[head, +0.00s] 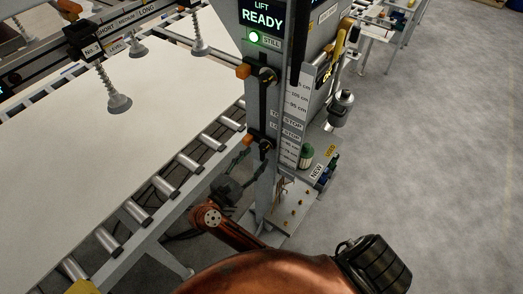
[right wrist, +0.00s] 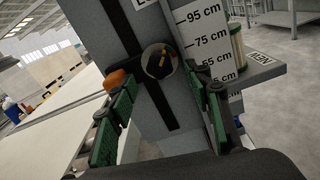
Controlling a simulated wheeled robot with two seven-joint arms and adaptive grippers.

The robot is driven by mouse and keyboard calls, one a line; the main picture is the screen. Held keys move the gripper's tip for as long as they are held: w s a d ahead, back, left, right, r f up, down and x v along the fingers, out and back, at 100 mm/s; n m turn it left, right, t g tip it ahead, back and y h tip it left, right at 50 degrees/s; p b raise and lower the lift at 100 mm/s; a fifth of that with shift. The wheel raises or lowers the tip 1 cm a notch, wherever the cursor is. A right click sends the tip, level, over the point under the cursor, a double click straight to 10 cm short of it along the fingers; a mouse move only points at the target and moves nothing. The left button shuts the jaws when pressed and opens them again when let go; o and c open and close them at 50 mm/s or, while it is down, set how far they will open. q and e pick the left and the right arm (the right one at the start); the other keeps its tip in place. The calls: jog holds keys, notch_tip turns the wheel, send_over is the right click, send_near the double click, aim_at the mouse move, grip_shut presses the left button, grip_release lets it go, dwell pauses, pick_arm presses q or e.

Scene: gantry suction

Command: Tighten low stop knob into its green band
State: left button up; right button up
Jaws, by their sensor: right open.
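The low stop knob (head: 266,148) is the lower of two dark knobs on the grey lift column, with an orange block beside it. In the right wrist view a round knob (right wrist: 154,66) faces me, its rim pale, with a yellow mark and small red and green patches on its face; I cannot tell how the mark stands to the green. My right gripper (right wrist: 159,80) is open, its green-padded fingers to either side of the knob, apart from it. It also shows, small and dark, in the head view (head: 238,162), left of the low stop knob. My left gripper is not in view.
The upper knob (head: 267,76) sits above on the column, under a lit READY display (head: 263,17). A roller conveyor (head: 165,186) carrying a pale sheet (head: 60,130) lies to the left. A green-and-white jar (head: 306,155) stands right of the column. Floor to the right is clear.

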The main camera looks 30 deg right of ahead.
aim_at(262, 150)
jog(key=shift+x, duration=2.2)
jog(key=shift+c, duration=0.2)
